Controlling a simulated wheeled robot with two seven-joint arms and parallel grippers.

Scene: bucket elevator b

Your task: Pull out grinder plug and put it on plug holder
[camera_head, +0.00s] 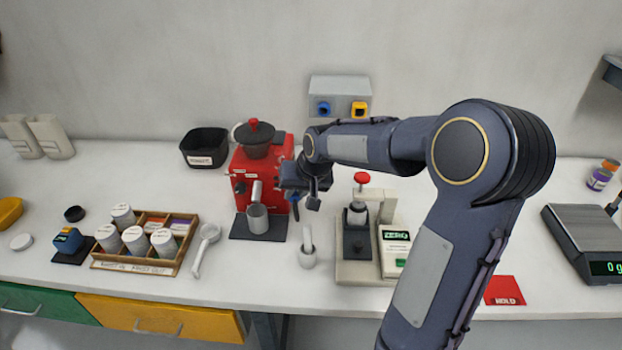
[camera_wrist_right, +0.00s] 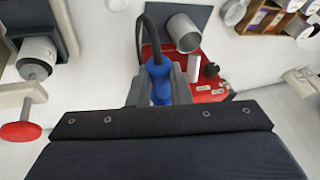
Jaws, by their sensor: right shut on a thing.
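The blue grinder plug (camera_wrist_right: 158,80) is between the fingers of my right gripper (camera_wrist_right: 159,84) in the right wrist view. A dark cord curves away from it. In the head view my right gripper (camera_head: 306,192) hangs just right of the red grinder (camera_head: 262,172), above the table; the plug is mostly hidden there. The grey wall box (camera_head: 340,86) has a blue socket (camera_head: 323,108) and a yellow socket (camera_head: 360,110), apart from the gripper. A small blue block (camera_head: 68,240) on a dark pad stands at the left; I cannot tell whether it is the plug holder. My left gripper is out of view.
A press with a red knob (camera_head: 362,178) stands right of the gripper. A wooden box (camera_head: 185,222) with white jars, a scoop (camera_head: 205,245) and a black bin (camera_head: 205,145) are left. A scale (camera_head: 585,235) is far right.

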